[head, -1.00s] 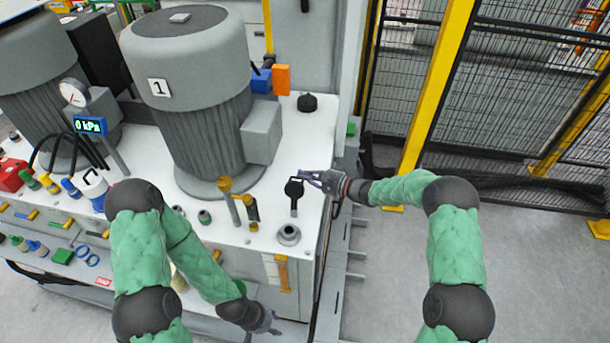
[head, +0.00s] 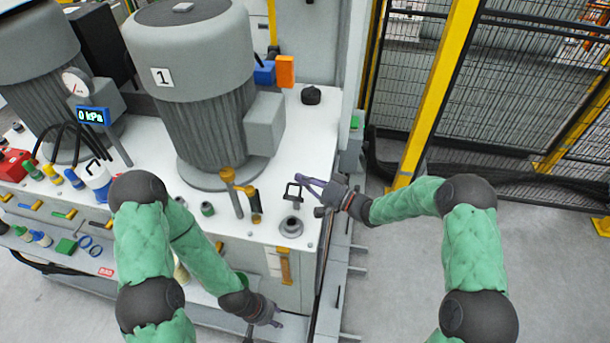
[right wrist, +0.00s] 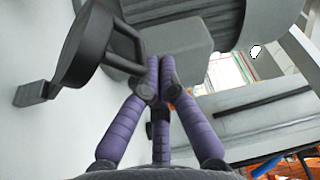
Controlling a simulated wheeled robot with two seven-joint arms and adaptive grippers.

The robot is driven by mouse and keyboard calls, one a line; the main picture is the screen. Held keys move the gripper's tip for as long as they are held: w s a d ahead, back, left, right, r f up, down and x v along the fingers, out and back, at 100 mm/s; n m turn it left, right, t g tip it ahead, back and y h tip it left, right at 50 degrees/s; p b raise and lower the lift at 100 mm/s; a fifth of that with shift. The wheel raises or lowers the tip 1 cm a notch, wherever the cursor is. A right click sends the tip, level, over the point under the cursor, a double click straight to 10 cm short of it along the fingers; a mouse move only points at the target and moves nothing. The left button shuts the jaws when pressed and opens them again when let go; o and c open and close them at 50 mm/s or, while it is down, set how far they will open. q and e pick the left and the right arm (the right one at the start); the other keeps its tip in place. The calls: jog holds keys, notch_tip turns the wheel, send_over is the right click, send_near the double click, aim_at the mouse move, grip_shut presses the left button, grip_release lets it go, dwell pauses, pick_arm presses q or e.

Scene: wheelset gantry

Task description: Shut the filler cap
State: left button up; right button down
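The filler neck (head: 291,227), a grey ring with a dark middle, stands on the white tank top near its right corner. The black filler cap (head: 287,191) is tipped up just behind the neck and not seated on it. In the right wrist view the cap (right wrist: 85,45) shows as a dark disc with a loop handle, on a short dark arm. My right gripper (head: 301,183) has its fingertips (right wrist: 160,66) together, close beside the loop. I see nothing clearly between them. My left gripper (head: 277,321) hangs low in front of the tank, its fingers too small to judge.
Yellow-topped posts (head: 232,190) stand left of the neck. A large grey motor (head: 205,110) stands behind it. A black knob (head: 311,95) sits farther back on the tank top. Mesh fencing (head: 510,90) is at the right, with open floor before it.

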jog(key=s+f+n+y+b, duration=0.1)
jog(key=s+n+b, duration=0.1)
jog(key=n, duration=0.1)
jog(key=s+a+f+n+g+y+b, duration=0.1)
jog(key=s+n+b, duration=0.1)
jog(key=s+n, duration=0.1)
jog(key=s+f+n+g+b, duration=0.1)
jog(key=s+n+b, duration=0.1)
jog(key=n+b, duration=0.1)
jog(key=shift+s+a+f+n+y, duration=0.1)
jog(key=shift+s+a+n+y, duration=0.2)
jog(key=shift+n+y, duration=0.15)
jog(key=shift+s+f+n, duration=0.2)
jog(key=shift+s+n, duration=0.05)
jog(key=shift+n, duration=0.2)
pick_arm(q)
notch_tip(320, 180, down, 9)
jog(key=b, duration=0.1)
pick_arm(e)
jog(key=shift+s+a+f, duration=0.2)
jog(key=shift+s+f, duration=0.65)
jog(key=shift+f, duration=0.1)
pick_arm(q)
jog(key=shift+r, duration=0.1)
pick_arm(e)
jog(key=shift+s+f, duration=0.1)
pick_arm(q)
jog(key=shift+r, duration=0.1)
